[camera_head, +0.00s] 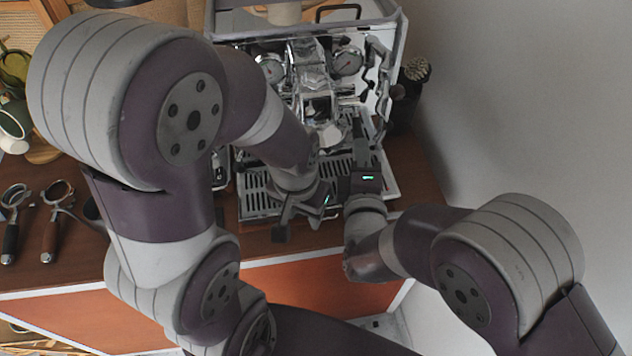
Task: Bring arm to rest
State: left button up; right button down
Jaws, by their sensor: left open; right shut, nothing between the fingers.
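My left arm comes in from the left and reaches across the front of the coffee machine. Its gripper (301,222) is open over the front edge of the drip tray (258,201), and I see nothing in it. My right arm comes in from the lower right. Its gripper (359,135) is shut and empty, pointing toward the machine over the right part of the drip tray. The two grippers are close side by side. The coffee machine (388,60) is silver with two round gauges. My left arm hides part of its left side.
Two portafilters (12,222) (50,235) lie on the wooden counter (425,190) at the left. A green and white item (14,125) stands behind them. A dark holder with a brush-like top (415,72) is right of the machine, near the grey wall (530,100).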

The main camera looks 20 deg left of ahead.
pick_arm(q)
notch_tip(320, 180, up, 2)
jog(key=shift+r+p, duration=0.15)
jog(key=shift+p, duration=0.5)
pick_arm(e)
jog(key=v, duration=0.6)
jog(key=shift+r, duration=0.3)
